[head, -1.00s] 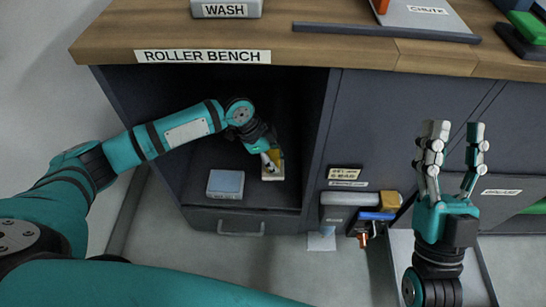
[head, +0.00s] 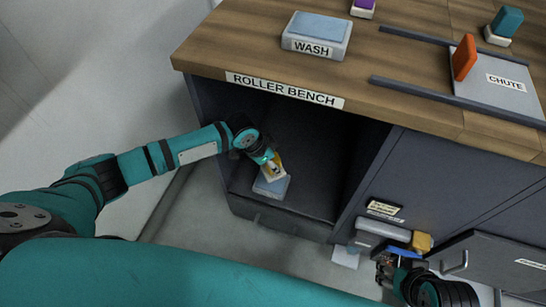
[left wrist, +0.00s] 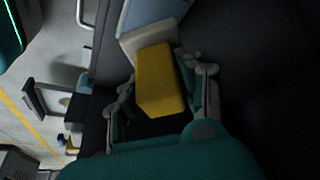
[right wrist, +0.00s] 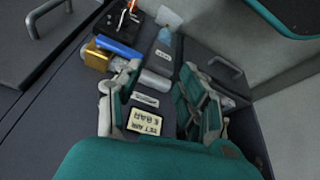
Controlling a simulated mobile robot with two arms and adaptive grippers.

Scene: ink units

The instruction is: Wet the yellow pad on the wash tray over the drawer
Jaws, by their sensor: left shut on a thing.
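My left gripper (head: 270,163) is shut on the yellow pad (left wrist: 160,80), a yellow block with a white base (left wrist: 146,38). It holds the pad at the light blue wash tray (head: 267,188) on the floor of the open bay, above the drawer front. The white base meets the tray's blue surface (left wrist: 150,12) in the left wrist view; I cannot tell whether they touch. A second tray (head: 318,28), labelled WASH, sits on the bench top. My right gripper (right wrist: 155,95) is open and empty, beside the cabinet front.
The bay's side walls and the ROLLER BENCH top (head: 290,78) frame my left arm. A chute plate (head: 500,85) with an orange block (head: 464,57) lies on the bench top.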

